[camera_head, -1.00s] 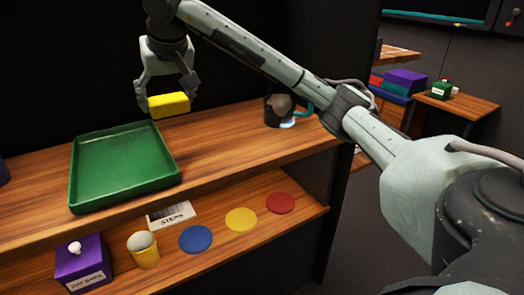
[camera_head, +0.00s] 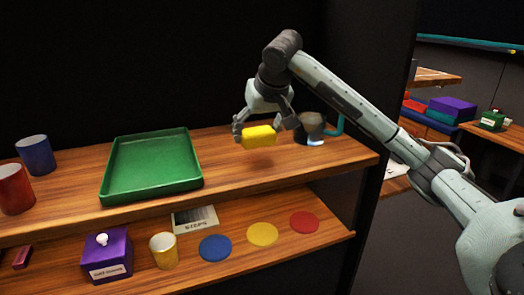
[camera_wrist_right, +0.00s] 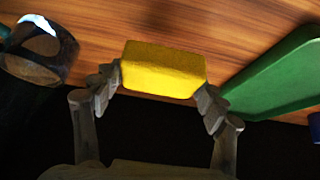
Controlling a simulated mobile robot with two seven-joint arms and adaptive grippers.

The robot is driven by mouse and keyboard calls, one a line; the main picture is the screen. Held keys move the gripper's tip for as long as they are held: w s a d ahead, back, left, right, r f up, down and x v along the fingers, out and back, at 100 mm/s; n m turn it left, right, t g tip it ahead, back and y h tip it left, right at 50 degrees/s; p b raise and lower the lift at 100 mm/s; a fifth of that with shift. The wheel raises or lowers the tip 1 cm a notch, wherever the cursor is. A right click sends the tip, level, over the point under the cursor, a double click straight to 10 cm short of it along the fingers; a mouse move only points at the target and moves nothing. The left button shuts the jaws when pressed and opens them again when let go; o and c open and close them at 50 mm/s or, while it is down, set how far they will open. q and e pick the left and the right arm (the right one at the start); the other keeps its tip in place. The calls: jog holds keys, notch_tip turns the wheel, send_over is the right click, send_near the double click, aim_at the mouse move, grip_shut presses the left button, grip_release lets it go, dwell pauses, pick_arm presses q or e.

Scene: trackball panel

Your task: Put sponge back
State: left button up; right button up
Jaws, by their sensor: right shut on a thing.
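The yellow sponge (camera_head: 259,137) is a small block held above the wooden upper shelf, to the right of the green tray. My right gripper (camera_head: 265,127) is shut on its two ends, and a shadow shows on the wood below. In the right wrist view the sponge (camera_wrist_right: 163,69) sits between the fingertips of my right gripper (camera_wrist_right: 160,82). The empty green tray (camera_head: 151,190) lies on the upper shelf; its edge also shows at the right of the right wrist view (camera_wrist_right: 280,80). My left gripper is in neither view.
A dark mug-like holder (camera_head: 312,127) with a teal handle stands behind the gripper. A blue cup (camera_head: 36,155) and a red cup (camera_head: 14,188) stand at left.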

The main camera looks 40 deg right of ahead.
aim_at(261, 161)
jog(key=shift+s+d+f, duration=0.2)
jog(key=shift+d+f, duration=0.1)
jog(key=shift+d, duration=0.1)
jog(key=shift+f, duration=0.2)
notch_tip(261, 161, down, 3)
jog(key=shift+f, duration=0.2)
pick_arm(q)
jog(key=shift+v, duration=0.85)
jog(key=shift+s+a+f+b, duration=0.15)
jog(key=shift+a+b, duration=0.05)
jog(key=shift+b, duration=0.1)
pick_arm(e)
jog(key=shift+f, duration=0.2)
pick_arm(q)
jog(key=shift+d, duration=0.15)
pick_arm(e)
jog(key=o, duration=1.1)
